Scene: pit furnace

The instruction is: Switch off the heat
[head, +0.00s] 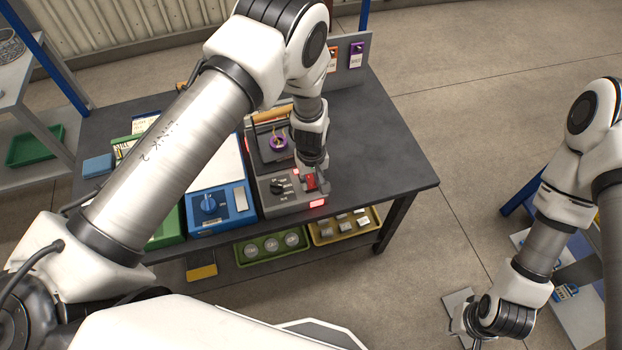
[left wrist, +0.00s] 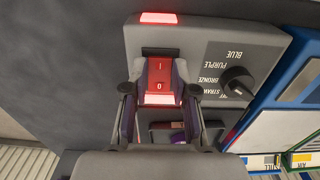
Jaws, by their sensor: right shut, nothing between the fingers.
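The furnace unit is a grey box (head: 290,207) on the dark table. Its red rocker switch (head: 311,181) is marked I and 0 and also shows in the left wrist view (left wrist: 160,75). A red lamp (left wrist: 158,18) is lit near the switch. My left gripper (head: 318,186) is over the switch; in the left wrist view its fingers (left wrist: 160,98) are apart, one on each side of the switch's 0 end. I cannot tell whether they touch it. My right gripper (head: 462,318) is far off at lower right, shut and empty.
A black selector knob (left wrist: 238,84) with colour names sits beside the switch. A purple piece (head: 279,142) is on the furnace's rear part. A blue box (head: 219,215) with a blue knob stands left of it. The table's right side (head: 385,165) is clear.

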